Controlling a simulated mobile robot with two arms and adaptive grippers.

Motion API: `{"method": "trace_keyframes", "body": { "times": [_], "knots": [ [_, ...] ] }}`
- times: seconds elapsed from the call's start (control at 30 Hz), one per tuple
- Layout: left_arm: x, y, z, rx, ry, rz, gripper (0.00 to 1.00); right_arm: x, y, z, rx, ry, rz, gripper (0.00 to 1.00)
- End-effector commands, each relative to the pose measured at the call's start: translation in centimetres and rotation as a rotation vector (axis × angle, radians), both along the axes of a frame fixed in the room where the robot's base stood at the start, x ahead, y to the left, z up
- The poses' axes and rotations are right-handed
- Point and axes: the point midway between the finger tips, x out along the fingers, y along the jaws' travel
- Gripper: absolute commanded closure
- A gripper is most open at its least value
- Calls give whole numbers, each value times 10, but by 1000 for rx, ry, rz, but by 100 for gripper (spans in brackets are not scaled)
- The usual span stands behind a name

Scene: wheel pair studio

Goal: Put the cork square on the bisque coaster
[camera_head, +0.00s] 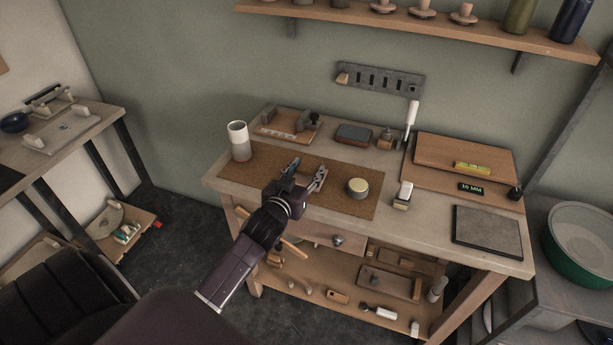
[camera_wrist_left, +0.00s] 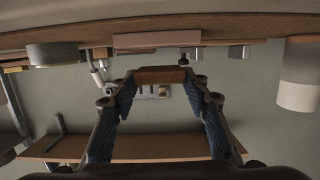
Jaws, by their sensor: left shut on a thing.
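My left gripper (camera_head: 306,173) is over the brown mat (camera_head: 262,177) on the workbench. In the left wrist view, its two fingers (camera_wrist_left: 160,82) are shut on a small flat brown piece, the cork square (camera_wrist_left: 160,75). In the head view I cannot clearly make out the square between the fingers. The bisque coaster appears as a flat pinkish slab on the bench in the left wrist view (camera_wrist_left: 155,41), beyond the held square and apart from it. In the head view the coaster (camera_head: 311,167) is partly hidden by the fingers. My right gripper is not in view.
A two-tone cup (camera_head: 239,143) stands left of the gripper, and a round tin (camera_head: 358,188) stands to the right on the mat. Tools and a wooden block (camera_head: 285,130) line the back.

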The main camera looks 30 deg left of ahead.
Motion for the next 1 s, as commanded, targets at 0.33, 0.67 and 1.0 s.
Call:
{"method": "trace_keyframes", "body": {
  "times": [0.33,0.67,1.0],
  "knots": [
    [0,0,-23,0,-1,0,70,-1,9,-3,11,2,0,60],
    [0,0,-26,0,-1,0,46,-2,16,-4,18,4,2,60],
    [0,0,-24,0,-1,0,40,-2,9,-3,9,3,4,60]
  ]
}}
